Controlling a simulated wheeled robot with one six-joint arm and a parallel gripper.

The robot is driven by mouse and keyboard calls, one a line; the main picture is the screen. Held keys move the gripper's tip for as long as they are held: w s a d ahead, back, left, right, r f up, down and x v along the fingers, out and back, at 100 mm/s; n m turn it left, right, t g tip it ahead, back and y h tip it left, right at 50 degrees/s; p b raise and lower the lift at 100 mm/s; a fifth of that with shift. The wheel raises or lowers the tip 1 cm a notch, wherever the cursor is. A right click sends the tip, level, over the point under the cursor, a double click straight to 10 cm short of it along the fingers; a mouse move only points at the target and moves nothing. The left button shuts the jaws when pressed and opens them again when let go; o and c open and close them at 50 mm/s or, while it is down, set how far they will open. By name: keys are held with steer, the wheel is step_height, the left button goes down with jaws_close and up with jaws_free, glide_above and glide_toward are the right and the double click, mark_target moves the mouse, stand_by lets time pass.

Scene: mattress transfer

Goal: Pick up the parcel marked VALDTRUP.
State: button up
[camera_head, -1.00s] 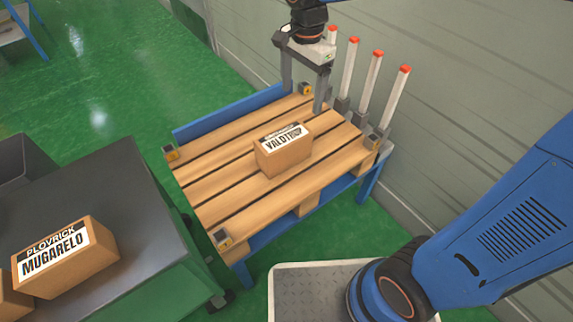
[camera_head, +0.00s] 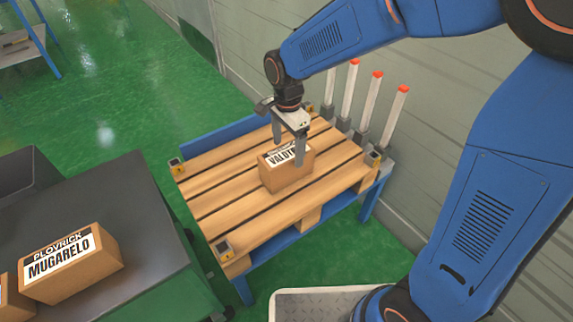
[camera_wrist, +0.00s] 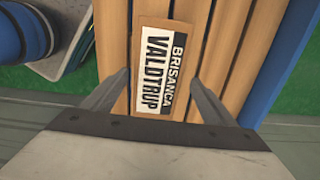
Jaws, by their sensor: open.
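The VALDTRUP parcel (camera_head: 288,175) is a small brown box with a white and black label. It lies on the slatted wooden pallet (camera_head: 225,215). In the wrist view the parcel (camera_wrist: 160,70) shows its label, reading BRISANCA VALDTRUP, between the two fingers. My gripper (camera_head: 289,155) is open and points down at the parcel. One finger hangs in front of the label in the head view and hides part of it. In the wrist view my gripper (camera_wrist: 160,82) has a finger on each side, with gaps to the box. I cannot tell how far down the fingertips reach.
The pallet rests on a blue stand (camera_head: 242,290). Several white posts with orange tips (camera_head: 392,115) stand behind it along the wall. A MUGARELO parcel (camera_head: 72,262) sits on the dark table (camera_head: 120,200) at left. Green floor is open at upper left.

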steer(key=shift+s+a+f, duration=0.1)
steer(key=shift+s+f, duration=0.05)
steer(key=shift+f, duration=1.55)
steer(key=shift+s+a+f, duration=0.1)
steer(key=shift+s+f, duration=0.05)
steer(key=shift+f, duration=1.55)
steer(key=c, duration=1.6)
steer(key=shift+o, duration=0.2)
steer(key=shift+r, duration=0.15)
